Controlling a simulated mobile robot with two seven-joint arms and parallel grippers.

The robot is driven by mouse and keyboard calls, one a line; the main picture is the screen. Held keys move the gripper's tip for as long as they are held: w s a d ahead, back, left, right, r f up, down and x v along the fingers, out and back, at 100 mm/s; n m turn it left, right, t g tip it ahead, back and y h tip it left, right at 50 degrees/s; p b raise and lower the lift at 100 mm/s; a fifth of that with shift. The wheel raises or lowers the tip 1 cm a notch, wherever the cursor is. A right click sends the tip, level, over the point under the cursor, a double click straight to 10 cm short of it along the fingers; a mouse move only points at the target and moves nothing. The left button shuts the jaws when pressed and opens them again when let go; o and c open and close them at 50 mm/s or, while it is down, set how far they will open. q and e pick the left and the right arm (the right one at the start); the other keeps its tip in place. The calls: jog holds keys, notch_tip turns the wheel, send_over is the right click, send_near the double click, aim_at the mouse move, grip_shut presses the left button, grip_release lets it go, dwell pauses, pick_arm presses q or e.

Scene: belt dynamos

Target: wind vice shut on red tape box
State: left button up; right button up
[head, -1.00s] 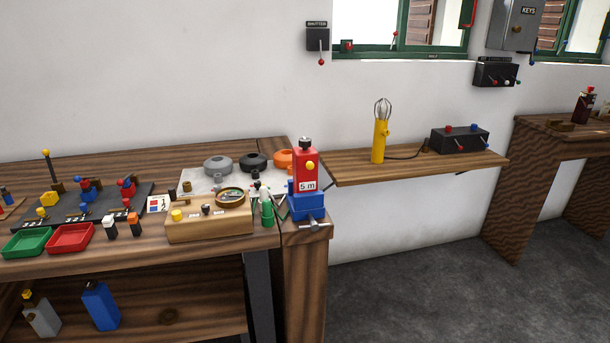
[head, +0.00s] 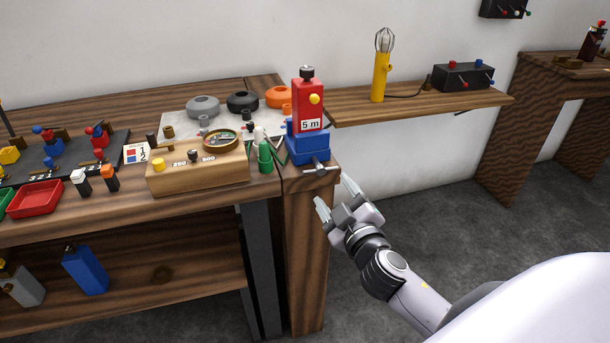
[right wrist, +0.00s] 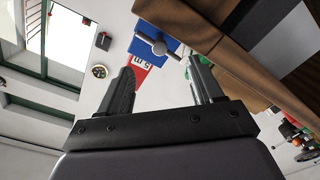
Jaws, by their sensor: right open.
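The red tape box (head: 309,100), marked "5 m", stands upright in the blue vice (head: 307,147) at the bench's right corner. Whether the jaws press on it cannot be told. The vice's grey handle (head: 321,168) sticks out at the front. My right gripper (head: 334,196) is open and empty, just below and in front of the handle, apart from it. In the right wrist view, the handle (right wrist: 158,44), blue vice (right wrist: 146,24) and red box (right wrist: 138,74) show beyond and between the open fingers (right wrist: 161,72). My left gripper is not in view.
A wooden block with a dial (head: 198,167) and a green bottle (head: 265,158) stand left of the vice. A wall shelf (head: 420,101) with a yellow whisk-topped tool (head: 380,77) is behind right. The space right of the bench corner is open.

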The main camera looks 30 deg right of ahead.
aim_at(322, 172)
jog(key=shift+p+x, duration=0.35)
jog(key=shift+x, duration=2.9)
